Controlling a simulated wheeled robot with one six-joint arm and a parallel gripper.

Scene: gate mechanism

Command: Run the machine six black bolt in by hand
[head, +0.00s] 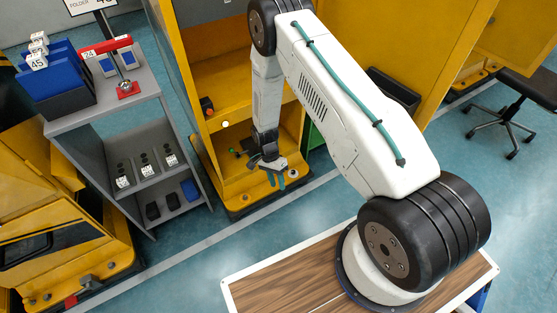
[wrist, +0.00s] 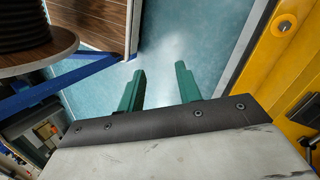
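My gripper (head: 277,180) hangs low at the front of the open yellow machine (head: 222,75) in the head view, just above its base ledge. In the wrist view its two green fingers (wrist: 159,80) stand apart with only blue floor between them. It is open and empty. I cannot pick out a black bolt for certain in either view, nor read a number six on a machine. A red and black part (head: 207,106), a pale round knob (head: 225,124) and a small green part (head: 235,151) show inside the machine, left of my arm.
A grey shelf cart (head: 150,100) with blue bins and a red clamp stands at left. A wood-topped table (head: 290,285) is below my arm. A black chair (head: 515,95) stands at right. In the wrist view, a yellow panel (wrist: 262,75) lies close right of the fingers.

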